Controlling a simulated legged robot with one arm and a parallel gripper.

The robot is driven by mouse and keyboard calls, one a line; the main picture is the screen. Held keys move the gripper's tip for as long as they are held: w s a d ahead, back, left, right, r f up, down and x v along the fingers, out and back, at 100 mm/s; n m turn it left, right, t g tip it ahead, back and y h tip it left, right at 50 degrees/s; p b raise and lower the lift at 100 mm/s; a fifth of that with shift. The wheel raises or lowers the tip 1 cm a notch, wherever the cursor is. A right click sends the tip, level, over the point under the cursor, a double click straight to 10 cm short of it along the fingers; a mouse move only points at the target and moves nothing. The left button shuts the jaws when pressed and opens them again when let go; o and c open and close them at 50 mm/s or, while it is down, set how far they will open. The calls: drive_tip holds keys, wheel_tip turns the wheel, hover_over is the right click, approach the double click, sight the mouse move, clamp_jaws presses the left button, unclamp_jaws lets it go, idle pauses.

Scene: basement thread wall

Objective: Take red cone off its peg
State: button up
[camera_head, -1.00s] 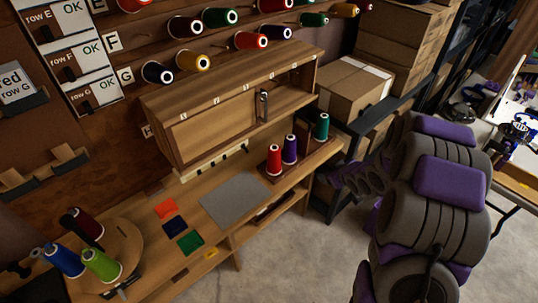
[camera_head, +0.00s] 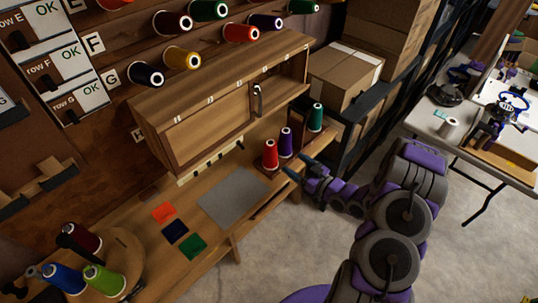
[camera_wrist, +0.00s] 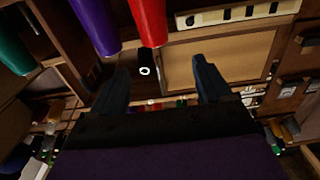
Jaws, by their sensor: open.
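A red cone (camera_head: 270,155) stands upright on a low wooden stand at the right end of the bench, beside a purple cone (camera_head: 286,142) and a green cone (camera_head: 316,118). Any peg inside it is hidden. My gripper (camera_head: 299,166) is open and empty, just right of the red cone and near the stand's front. In the wrist view, the red cone (camera_wrist: 148,20) hangs in at the top, beyond the open fingers (camera_wrist: 160,66) and not between them. Another red cone (camera_head: 240,33) lies on a wall peg above the cabinet.
A wooden cabinet (camera_head: 215,120) with a handle stands behind the bench. A grey mat (camera_head: 233,197) and coloured swatches lie on the bench. Several cones stand at the left on a round stand (camera_head: 127,252). Cardboard boxes (camera_head: 340,78) stand at back right.

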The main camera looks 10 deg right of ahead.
drive_tip(key=b, duration=0.2)
approach(268, 143)
drive_tip(key=x, duration=0.4)
drive_tip(key=shift+w+a+r, duration=0.1)
drive_tip(key=shift+a, duration=0.5)
drive_tip(key=shift+w+a, duration=0.1)
drive_tip(key=shift+w, duration=0.35)
drive_tip(key=x, duration=0.1)
drive_tip(key=b+x, duration=0.1)
drive_tip(key=x, duration=0.1)
drive_tip(key=b+x, duration=0.1)
drive_tip(key=x, duration=0.1)
drive_tip(key=shift+w+d+f, duration=0.1)
drive_tip(key=shift+d+f, duration=0.1)
drive_tip(key=shift+f, duration=0.1)
drive_tip(key=shift+c, duration=0.2)
drive_tip(key=shift+d, duration=0.15)
drive_tip(key=c, duration=0.3)
clamp_jaws()
